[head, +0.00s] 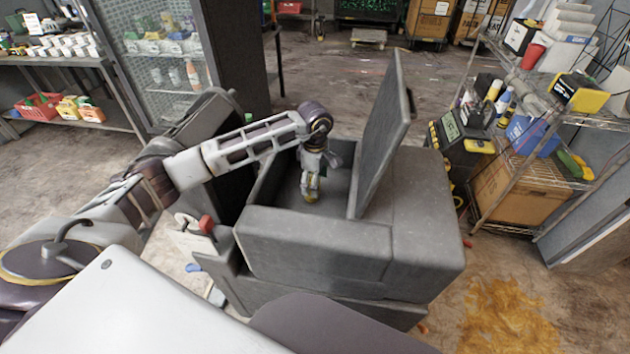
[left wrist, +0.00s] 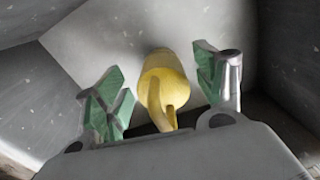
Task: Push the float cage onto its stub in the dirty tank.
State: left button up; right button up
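The dirty tank (head: 265,190) is the open grey bin of a floor machine, its lid (head: 382,135) standing up. My left gripper (head: 311,190) reaches down inside the tank. The yellow float cage (left wrist: 165,80) shows between the two green fingers of my left gripper (left wrist: 160,98) in the left wrist view, with gaps visible on both sides. In the head view, a bit of yellow cage (head: 310,197) shows at the fingertips. A short silver tube (left wrist: 230,75) stands beside the right-hand finger; I cannot tell whether it is the stub. My right gripper is out of view.
The tank walls and raised lid closely surround my left gripper. A wire shelf (head: 530,110) with supplies stands at right, a dark machine (head: 462,145) beside it. An orange spill (head: 505,315) lies on the floor at lower right. Open floor lies behind the machine.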

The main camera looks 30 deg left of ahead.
pick_arm(q)
jog(key=shift+r, duration=0.9)
jog(key=shift+s+r, duration=0.1)
jog(key=shift+r, duration=3.05)
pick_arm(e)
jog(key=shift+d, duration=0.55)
pick_arm(q)
jog(key=shift+c, duration=0.2)
